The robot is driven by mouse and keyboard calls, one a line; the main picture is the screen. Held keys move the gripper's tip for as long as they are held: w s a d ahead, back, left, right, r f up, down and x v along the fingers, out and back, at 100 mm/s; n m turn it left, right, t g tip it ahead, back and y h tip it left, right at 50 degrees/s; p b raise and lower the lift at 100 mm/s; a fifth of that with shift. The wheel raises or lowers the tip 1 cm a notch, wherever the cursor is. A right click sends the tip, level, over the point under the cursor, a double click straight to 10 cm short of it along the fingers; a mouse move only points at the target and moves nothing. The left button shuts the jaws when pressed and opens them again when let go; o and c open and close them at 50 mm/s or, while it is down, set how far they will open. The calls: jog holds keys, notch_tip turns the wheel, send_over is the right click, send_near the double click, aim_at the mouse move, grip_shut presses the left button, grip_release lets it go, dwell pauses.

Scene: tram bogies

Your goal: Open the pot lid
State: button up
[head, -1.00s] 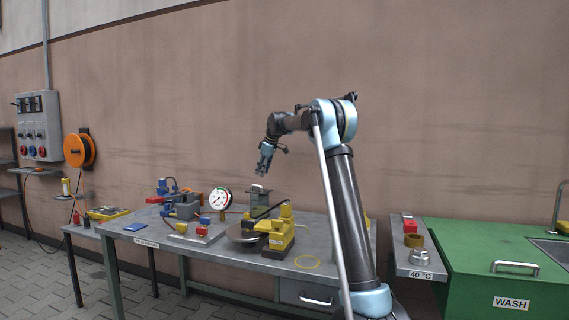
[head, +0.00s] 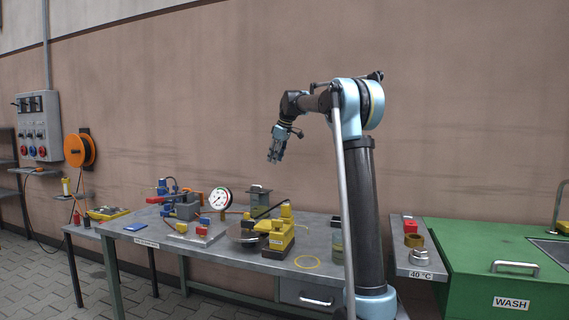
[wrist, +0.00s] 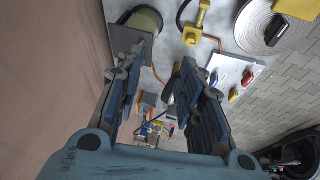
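A yellow device (head: 280,232), a round plate (head: 240,235), a pressure gauge (head: 220,198) and blue and red fittings crowd the bench. The wall (head: 220,100) rises behind. A green wash unit (head: 490,265) stands right.

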jog(key=s+d+m, duration=0.1)
jog(key=s+d, duration=0.3)
jog(key=s, duration=0.2)
jog(key=shift+s+f, duration=0.2)
jog(key=shift+f, duration=0.2)
jog(key=n, duration=0.2)
send_near(260, 188)
jog(key=shift+g+y, duration=0.3)
jog(key=shift+y, duration=0.1)
jog(key=w+a+f, duration=0.1)
jog(key=f, duration=0.1)
jog(key=w+a+f, duration=0.1)
jog(key=f, duration=0.1)
jog(key=w+a+f, duration=0.1)
jog(key=w+f, duration=0.1)
jog(key=shift+w+a+f, duration=0.1)
jog(key=shift+a+f, duration=0.15)
jog(key=shift+a, duration=0.05)
